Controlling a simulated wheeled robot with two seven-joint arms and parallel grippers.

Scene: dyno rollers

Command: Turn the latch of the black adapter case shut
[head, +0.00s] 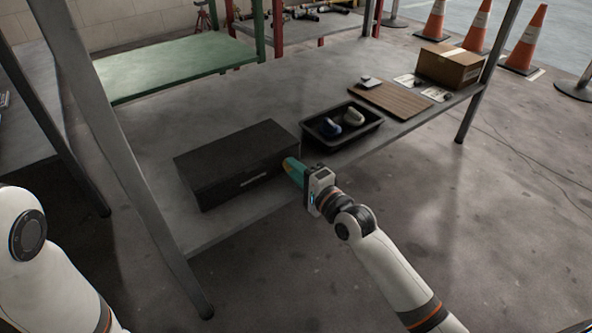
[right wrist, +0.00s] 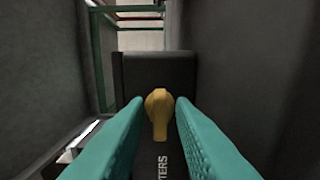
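The black adapter case (head: 228,160) lies closed on the grey bench, left of the black tray. In the right wrist view its dark side (right wrist: 160,68) carries white lettering that ends in "TERS". A yellow latch (right wrist: 158,108) sits on that side, its narrow end along the length of the case. My right gripper (head: 292,168) is at the right end of the case front. In the right wrist view its teal fingers (right wrist: 160,122) stand open on both sides of the latch, with small gaps. In the head view the gripper hides the latch. My left gripper is outside the head view.
A black tray (head: 311,140) with a blue and a pale object stands right of the case. Beyond it are a brown board (head: 392,100) and a cardboard box (head: 449,66). Grey rack posts (head: 135,165) rise at the left. Open floor lies in front of the bench.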

